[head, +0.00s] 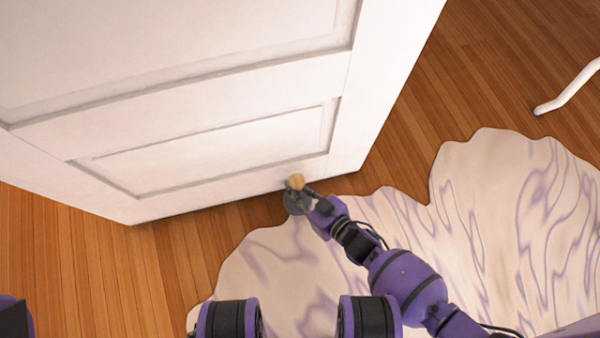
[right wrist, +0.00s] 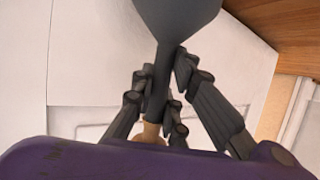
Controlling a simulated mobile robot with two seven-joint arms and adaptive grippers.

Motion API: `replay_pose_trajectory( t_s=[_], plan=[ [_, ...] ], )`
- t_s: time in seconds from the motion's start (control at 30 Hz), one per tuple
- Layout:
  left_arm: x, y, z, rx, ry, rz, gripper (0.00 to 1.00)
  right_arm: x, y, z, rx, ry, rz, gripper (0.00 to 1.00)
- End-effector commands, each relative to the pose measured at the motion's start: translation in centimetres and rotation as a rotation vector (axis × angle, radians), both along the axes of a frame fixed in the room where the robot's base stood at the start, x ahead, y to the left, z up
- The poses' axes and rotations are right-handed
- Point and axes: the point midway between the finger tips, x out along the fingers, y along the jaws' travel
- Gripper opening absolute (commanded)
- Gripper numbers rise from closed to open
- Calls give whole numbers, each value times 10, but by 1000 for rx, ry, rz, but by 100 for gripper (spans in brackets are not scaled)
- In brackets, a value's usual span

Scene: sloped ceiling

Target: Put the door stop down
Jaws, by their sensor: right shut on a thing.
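The door stop (head: 293,205) has a dark grey round base, a thin grey stem and a pale wooden knob. In the head view it is just in front of the white door's bottom edge. My right gripper (head: 305,193) is shut on its stem. In the right wrist view the fingers (right wrist: 162,82) close on the stem from both sides, with the grey flared base (right wrist: 177,18) at the top and the wooden knob (right wrist: 151,131) below. Whether the base touches the floor cannot be told. My left gripper is not in view.
The white panelled door (head: 215,150) fills the upper left. A cream rug with purple streaks (head: 480,220) covers the floor at the lower right. Bare wooden floor (head: 110,275) is free at the left. A white bent leg or tube (head: 570,88) stands at the right.

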Motion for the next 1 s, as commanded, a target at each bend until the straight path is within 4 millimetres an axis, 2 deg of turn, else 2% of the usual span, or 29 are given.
replay_pose_trajectory(
  t_s=[0.07, 0.3, 0.73, 0.77, 0.9, 1.0],
  plan=[
    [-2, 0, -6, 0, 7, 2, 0, 9, 4, -6, 6, -8, 1, 0],
    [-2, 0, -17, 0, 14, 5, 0, 7, 3, -31, 5, -6, 1, 0],
    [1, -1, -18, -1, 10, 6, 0, 7, 3, -35, 5, -8, 2, 0],
    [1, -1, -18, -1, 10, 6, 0, 5, 1, -38, -1, -1, 0, 14],
    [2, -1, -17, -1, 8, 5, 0, 5, 1, -37, -1, -1, 0, 33],
    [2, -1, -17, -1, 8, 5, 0, 5, 1, -37, -1, -1, 0, 33]
  ],
)
